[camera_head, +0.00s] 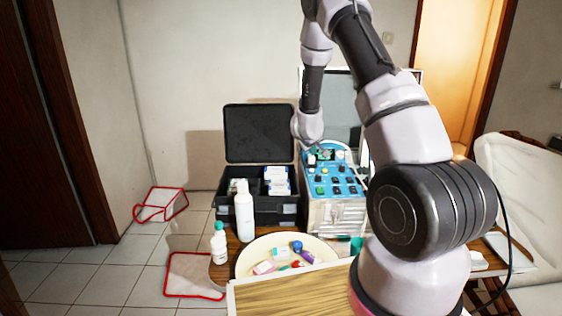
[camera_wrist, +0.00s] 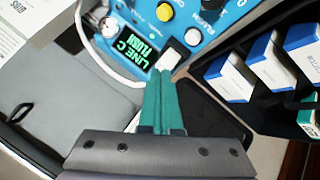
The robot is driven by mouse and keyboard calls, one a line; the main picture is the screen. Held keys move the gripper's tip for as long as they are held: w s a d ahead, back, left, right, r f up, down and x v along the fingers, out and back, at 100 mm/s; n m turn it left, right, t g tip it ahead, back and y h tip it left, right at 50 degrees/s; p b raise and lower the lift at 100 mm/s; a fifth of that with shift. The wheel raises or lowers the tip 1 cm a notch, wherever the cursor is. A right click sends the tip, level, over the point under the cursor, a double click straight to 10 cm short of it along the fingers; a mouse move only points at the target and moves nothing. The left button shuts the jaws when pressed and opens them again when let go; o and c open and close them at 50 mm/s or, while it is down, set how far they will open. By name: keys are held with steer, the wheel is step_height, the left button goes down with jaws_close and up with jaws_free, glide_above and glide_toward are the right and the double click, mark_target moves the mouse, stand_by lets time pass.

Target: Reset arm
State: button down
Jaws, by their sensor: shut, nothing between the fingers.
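My arm reaches up and over, with its wrist hanging above the left part of the blue control panel (camera_head: 335,190) in the head view. My gripper (camera_wrist: 160,78) shows in the wrist view as two green fingers pressed together, with nothing between them. Its tips appear close to a white switch (camera_wrist: 173,54) on the blue panel; whether they touch it I cannot tell. A small display (camera_wrist: 137,57) beside them reads "LINE C FLUSH" in green. In the head view the fingers are mostly hidden by the wrist.
An open black case (camera_head: 262,134) with small boxes stands left of the panel. A white bottle (camera_head: 244,213) and a smaller bottle (camera_head: 218,244) stand in front. A round cream tray (camera_head: 318,249) holds several small items. A wooden surface (camera_head: 290,291) lies nearest me.

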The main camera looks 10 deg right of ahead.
steer(key=s+a+r+m+y, duration=0.1)
steer(key=s+a+r+y, duration=0.2)
steer(key=r, duration=0.5)
steer(key=s+a+r+m, duration=0.1)
steer(key=s+a+r, duration=0.2)
steer(key=s+r, duration=0.35)
steer(key=s+a+r+m+y, duration=0.1)
steer(key=s+a+r+y, duration=0.15)
steer(key=r, duration=0.65)
steer(key=s+a+r+m, duration=0.1)
steer(key=s+r, duration=0.2)
steer(key=s, duration=0.6)
steer(key=s+a+r+m+g+y, duration=0.1)
steer(key=s+r, duration=0.1)
steer(key=s, duration=0.7)
steer(key=s+a+r+m, duration=0.1)
steer(key=s+r+m, duration=0.1)
steer(key=s, duration=0.8)
steer(key=shift+r+g, duration=0.3)
steer(key=shift+r, duration=0.55)
steer(key=shift+a, duration=0.1)
